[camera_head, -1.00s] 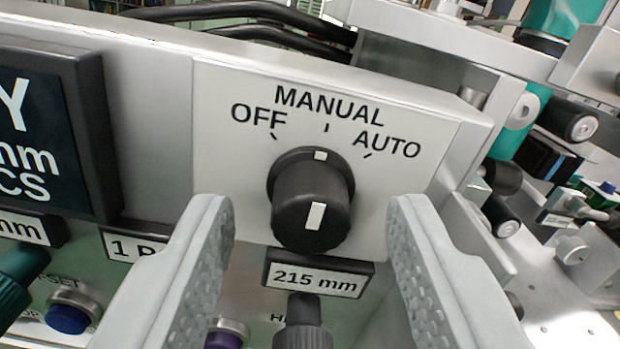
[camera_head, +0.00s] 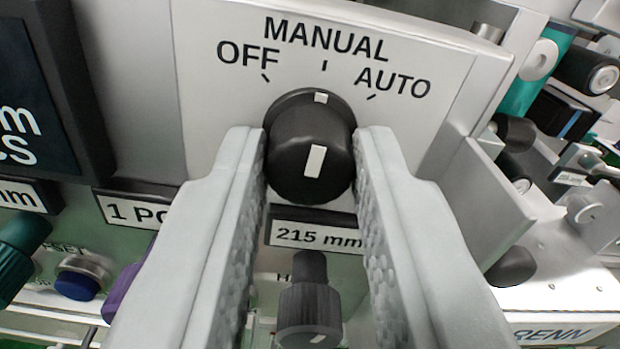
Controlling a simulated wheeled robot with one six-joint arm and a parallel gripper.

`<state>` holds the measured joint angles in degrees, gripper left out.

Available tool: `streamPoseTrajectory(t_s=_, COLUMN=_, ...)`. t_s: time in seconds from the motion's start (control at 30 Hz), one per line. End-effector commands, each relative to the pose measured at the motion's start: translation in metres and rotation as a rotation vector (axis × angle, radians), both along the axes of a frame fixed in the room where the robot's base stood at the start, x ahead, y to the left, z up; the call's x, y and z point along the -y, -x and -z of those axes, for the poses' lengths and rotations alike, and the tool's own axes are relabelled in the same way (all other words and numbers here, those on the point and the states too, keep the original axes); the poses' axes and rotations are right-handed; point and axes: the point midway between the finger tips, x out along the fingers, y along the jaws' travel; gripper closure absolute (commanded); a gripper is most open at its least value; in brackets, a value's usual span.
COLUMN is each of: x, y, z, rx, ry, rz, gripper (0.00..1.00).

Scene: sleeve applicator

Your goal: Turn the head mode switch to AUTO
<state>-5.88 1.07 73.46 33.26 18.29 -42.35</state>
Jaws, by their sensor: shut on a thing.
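The head mode switch (camera_head: 308,150) is a round black knob with white marks on its rim and its front face. It sits on a light grey plate (camera_head: 215,110) lettered OFF, MANUAL and AUTO, each with a tick. Its white rim mark lines up with the MANUAL tick, left of AUTO (camera_head: 393,82). My gripper (camera_head: 310,160) has one grey finger on each side of the knob, shut on it. The fingers hide the knob's lower left and right edges.
Below the switch are a 215 mm label (camera_head: 315,236) and another dark knob (camera_head: 308,305) between my fingers. A blue button (camera_head: 77,283) and a green knob (camera_head: 20,245) are at lower left. A dark display (camera_head: 35,95) stands left, machine parts right.

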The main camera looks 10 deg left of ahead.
Motion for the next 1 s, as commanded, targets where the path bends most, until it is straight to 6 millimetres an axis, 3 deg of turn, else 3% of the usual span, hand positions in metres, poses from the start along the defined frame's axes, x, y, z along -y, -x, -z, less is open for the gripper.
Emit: streamPoseTrajectory(t_s=1.0, x=-0.0004, y=0.0000, z=0.0004, rx=-0.191, ry=-0.671, rz=0.000, gripper=1.00)
